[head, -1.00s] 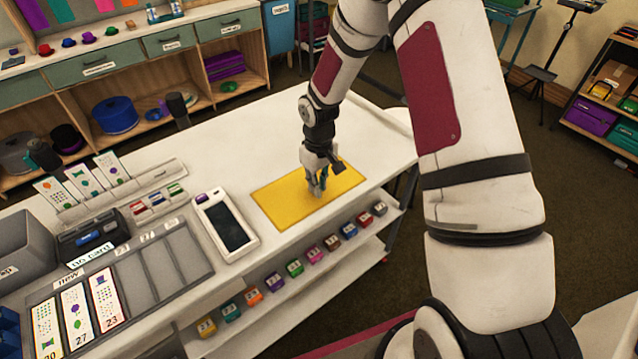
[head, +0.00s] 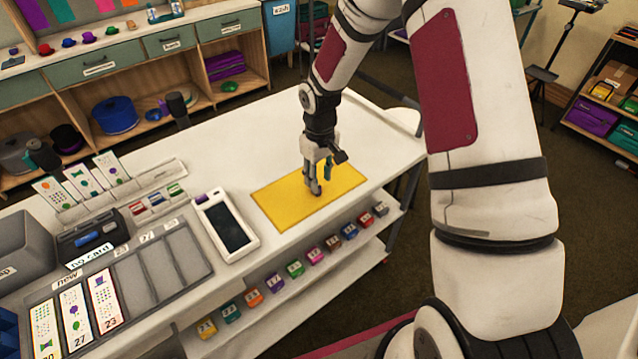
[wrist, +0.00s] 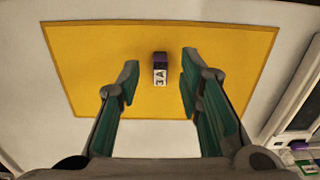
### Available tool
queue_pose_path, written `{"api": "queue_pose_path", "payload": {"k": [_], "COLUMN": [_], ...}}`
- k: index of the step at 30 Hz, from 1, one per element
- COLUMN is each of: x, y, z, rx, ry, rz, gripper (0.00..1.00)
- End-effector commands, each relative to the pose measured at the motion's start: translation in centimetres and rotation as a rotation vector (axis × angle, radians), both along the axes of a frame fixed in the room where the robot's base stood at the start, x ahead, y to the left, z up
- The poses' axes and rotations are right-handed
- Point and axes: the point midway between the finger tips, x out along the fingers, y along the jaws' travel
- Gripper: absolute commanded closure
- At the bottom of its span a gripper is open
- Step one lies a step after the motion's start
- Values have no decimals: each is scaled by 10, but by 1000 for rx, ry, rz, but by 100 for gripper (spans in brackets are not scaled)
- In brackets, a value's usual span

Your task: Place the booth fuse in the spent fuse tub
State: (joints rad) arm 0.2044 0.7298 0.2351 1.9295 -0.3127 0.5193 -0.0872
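A small fuse (wrist: 160,75), dark and purple with a white label reading "3A", lies on the yellow mat (wrist: 80,55) in the wrist view. My gripper (wrist: 157,78) is open, with its two teal-lined fingers apart on either side of the fuse in the picture, not visibly touching it. In the head view my gripper (head: 318,188) points down over the yellow mat (head: 283,205), and the fuse cannot be made out there. No tub marked for spent fuses can be read; a grey bin (head: 25,248) at the left edge has a partly cut-off label.
On the white counter stand a handheld device (head: 226,226), a black holder (head: 92,240) with a blue piece, a rack with small coloured pieces (head: 155,203) and a card tray (head: 170,262). Numbered coloured boxes line the shelf below. The counter behind the mat is clear.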

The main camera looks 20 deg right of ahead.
Motion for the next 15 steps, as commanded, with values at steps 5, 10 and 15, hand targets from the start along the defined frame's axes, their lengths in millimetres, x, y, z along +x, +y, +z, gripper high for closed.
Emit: {"api": "queue_pose_path", "payload": {"k": [5, 10, 15], "x": [2, 1, 1], "y": [-1, 0, 0], "z": [38, 68, 84], "rx": [0, 1, 0], "ry": [-5, -5, -1], "rz": [-2, 0, 1], "gripper": [67, 67, 67]}}
